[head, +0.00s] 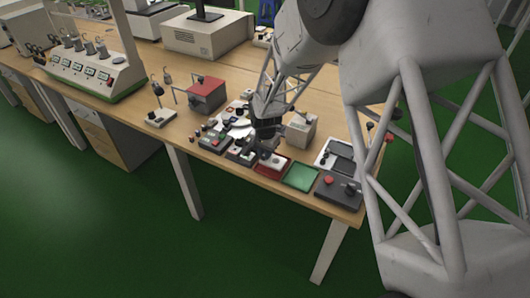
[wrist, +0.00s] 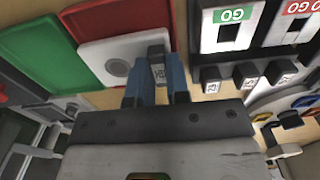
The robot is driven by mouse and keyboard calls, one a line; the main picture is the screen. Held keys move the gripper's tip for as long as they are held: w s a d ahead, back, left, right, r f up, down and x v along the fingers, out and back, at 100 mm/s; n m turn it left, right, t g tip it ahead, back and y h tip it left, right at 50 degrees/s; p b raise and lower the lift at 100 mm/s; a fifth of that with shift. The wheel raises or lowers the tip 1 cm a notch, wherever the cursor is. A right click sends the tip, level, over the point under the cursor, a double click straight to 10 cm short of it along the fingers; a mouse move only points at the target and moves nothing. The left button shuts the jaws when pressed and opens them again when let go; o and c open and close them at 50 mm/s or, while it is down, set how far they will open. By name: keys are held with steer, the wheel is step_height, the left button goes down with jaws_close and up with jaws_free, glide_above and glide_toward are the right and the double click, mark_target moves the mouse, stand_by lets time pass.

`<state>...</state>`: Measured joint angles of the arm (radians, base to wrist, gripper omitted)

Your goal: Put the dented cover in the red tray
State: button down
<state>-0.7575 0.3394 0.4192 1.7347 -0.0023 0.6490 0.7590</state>
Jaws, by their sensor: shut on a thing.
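A white square cover (wrist: 95,58) with a round grey mark shows in the wrist view. It overlaps the lower part of the red tray (wrist: 125,17); whether it rests in the tray or hangs just above it, I cannot tell. My gripper (wrist: 156,88) has blue fingers shut on a dark grey block (wrist: 157,60) with a small label. The block stands at the cover's right edge, and I cannot tell whether they are joined. In the head view my gripper (head: 266,150) is low over the red tray (head: 271,174), with a pale thing at its back edge.
A green tray (wrist: 35,45) lies left of the red one. Gauge panels marked GO (wrist: 232,32) and several labelled dark blocks (wrist: 246,75) stand close on the right. In the head view a dark control box (head: 338,188) sits at the table edge and a beige box (head: 300,131) stands behind.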

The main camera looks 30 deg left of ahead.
steer(key=shift+f, duration=0.8)
stand_by(0.8)
steer(key=c, duration=1)
jaws_free()
steer(key=shift+r, duration=0.1)
steer(key=shift+r, duration=2.9)
steer(key=shift+d+r, duration=0.1)
